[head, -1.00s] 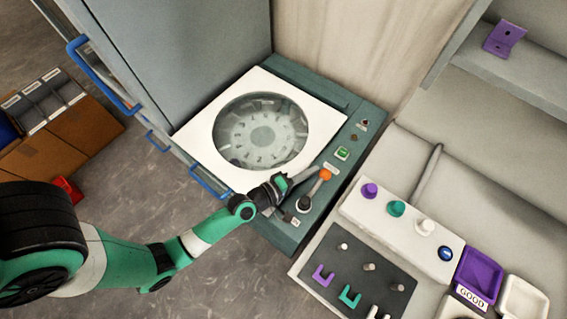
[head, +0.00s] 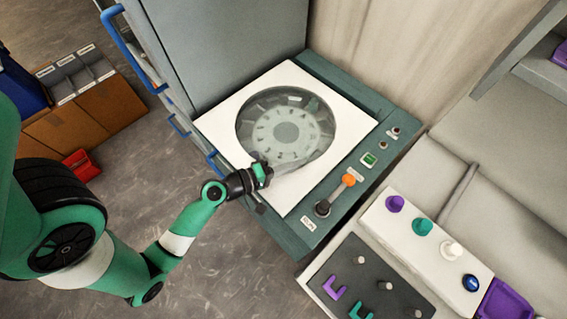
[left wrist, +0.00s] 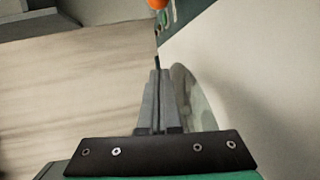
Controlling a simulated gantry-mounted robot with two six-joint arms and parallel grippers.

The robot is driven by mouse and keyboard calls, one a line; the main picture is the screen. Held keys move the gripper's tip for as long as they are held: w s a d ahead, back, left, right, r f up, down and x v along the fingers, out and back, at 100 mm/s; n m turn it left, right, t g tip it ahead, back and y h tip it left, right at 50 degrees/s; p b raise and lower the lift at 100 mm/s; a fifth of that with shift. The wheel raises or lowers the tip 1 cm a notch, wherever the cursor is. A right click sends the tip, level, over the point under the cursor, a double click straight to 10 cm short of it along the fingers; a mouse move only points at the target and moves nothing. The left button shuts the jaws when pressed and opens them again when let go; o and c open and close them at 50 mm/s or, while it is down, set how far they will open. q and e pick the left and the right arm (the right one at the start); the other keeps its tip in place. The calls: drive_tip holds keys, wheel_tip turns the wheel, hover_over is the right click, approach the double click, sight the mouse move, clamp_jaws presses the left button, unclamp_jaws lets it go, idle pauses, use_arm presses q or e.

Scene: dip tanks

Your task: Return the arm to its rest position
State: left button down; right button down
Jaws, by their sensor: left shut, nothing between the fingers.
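My left arm reaches in from the left in the head view. Its gripper (head: 294,165) is shut and empty, above the white top panel (head: 227,121) near the round window (head: 286,132). In the left wrist view the closed fingers (left wrist: 156,85) lie together, with nothing between them. The lever with the orange knob (head: 348,180) stands to the right of the gripper, apart from it. The orange knob also shows at the top of the left wrist view (left wrist: 157,4). My right gripper is in neither view.
A control panel with a green button (head: 369,159) borders the white top. A white block with coloured knobs (head: 386,217) and a dark peg board (head: 345,262) lie at right. A blue handle (head: 128,48) juts from the cabinet. Open floor (head: 215,270) lies below the arm.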

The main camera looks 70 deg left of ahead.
use_arm(q)
drive_tip(key=shift+s+a+r, duration=0.2)
drive_tip(key=shift+s+a, duration=0.25)
drive_tip(key=shift+s, duration=0.2)
drive_tip(key=shift+s+a+r, duration=0.15)
drive_tip(key=shift+s+a, duration=0.25)
drive_tip(key=shift+s, duration=0.2)
